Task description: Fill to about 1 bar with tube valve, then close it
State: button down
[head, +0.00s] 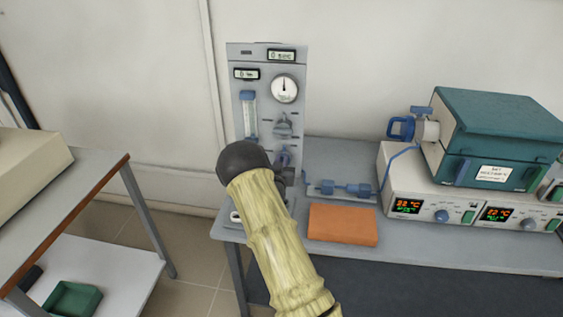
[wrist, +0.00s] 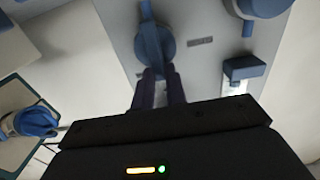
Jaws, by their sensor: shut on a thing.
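A grey gas panel (head: 235,60) stands upright at the left end of the bench. It carries a round white gauge (head: 284,88) whose needle points roughly straight up; its scale is too small to read. A grey-blue knob (head: 283,126) sits below the gauge. My gripper (wrist: 160,76) has its dark purple fingers shut on a blue valve handle (wrist: 153,42) on the panel. In the head view my forearm covers the lower panel and part of my gripper (head: 285,165). The small label beside the handle is not legible.
A flow tube with blue ends (head: 248,115) and two small displays are on the panel. Blue fittings (head: 340,188) and an orange block (head: 343,225) lie on the bench. A teal furnace (head: 500,130) on a white controller stands right. Another table (head: 80,205) stands left.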

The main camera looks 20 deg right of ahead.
jog(key=shift+w+a+n+b, duration=0.1)
jog(key=shift+a+n+b, duration=0.05)
jog(key=shift+n+b, duration=0.2)
jog(key=shift+w+a+f+n+b, duration=0.35)
jog(key=shift+n+b, duration=0.55)
jog(key=shift+n, duration=2)
jog(key=shift+w+a+f+n+b, duration=0.1)
jog(key=shift+a+f+n+b, duration=0.6)
jog(key=shift+n, duration=2.25)
jog(key=shift+w+f+n+b, duration=0.25)
jog(key=shift+n+b, duration=0.85)
jog(key=shift+n, duration=1.8)
jog(key=c, duration=1.4)
grip_release()
jog(key=shift+c, duration=0.2)
jog(key=shift+s, duration=0.1)
